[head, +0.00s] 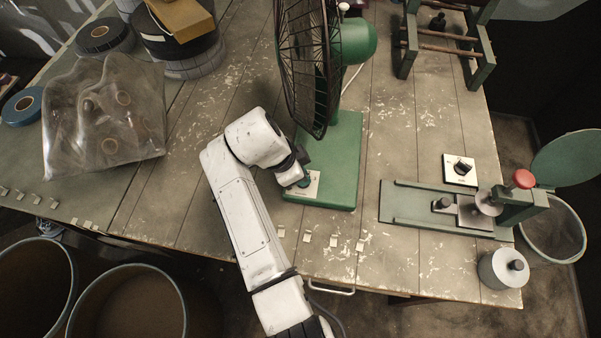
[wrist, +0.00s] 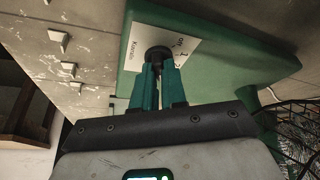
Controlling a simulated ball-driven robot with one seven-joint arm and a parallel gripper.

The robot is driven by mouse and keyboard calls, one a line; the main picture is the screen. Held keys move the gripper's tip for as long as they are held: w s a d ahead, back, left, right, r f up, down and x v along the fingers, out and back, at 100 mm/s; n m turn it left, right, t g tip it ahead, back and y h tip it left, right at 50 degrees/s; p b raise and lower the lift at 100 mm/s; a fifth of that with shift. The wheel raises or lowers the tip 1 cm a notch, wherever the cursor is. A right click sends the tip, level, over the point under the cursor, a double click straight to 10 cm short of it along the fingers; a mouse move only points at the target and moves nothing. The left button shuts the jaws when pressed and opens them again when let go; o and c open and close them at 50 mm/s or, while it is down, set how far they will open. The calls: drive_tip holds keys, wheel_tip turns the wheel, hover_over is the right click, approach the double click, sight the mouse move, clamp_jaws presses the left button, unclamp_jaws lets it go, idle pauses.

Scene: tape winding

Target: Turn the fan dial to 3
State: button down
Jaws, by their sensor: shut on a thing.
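The green fan (head: 352,42) with a dark wire cage stands on a green base (head: 343,150) on the table. A white dial plate (head: 313,188) lies on the front left part of the base, and it also shows in the wrist view (wrist: 188,45). The black fan dial (wrist: 157,55) stands on this plate. My gripper (wrist: 158,68) has its teal fingers shut on the dial. In the head view my gripper (head: 303,181) covers most of the dial. The number that the dial points to cannot be read.
A second black dial on a white plate (head: 460,169) sits right of the fan, by a green winding device (head: 420,207) with a red knob. A clear plastic bag (head: 75,130) and tape rolls lie at left. Several small pale tabs line the front edge.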

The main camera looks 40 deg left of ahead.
drive_tip(key=c, duration=1.2)
unclamp_jaws()
drive_tip(key=b+v, duration=0.1)
drive_tip(key=v, duration=0.9)
drive_tip(key=shift+s+r, duration=0.1)
drive_tip(key=shift+r, duration=0.25)
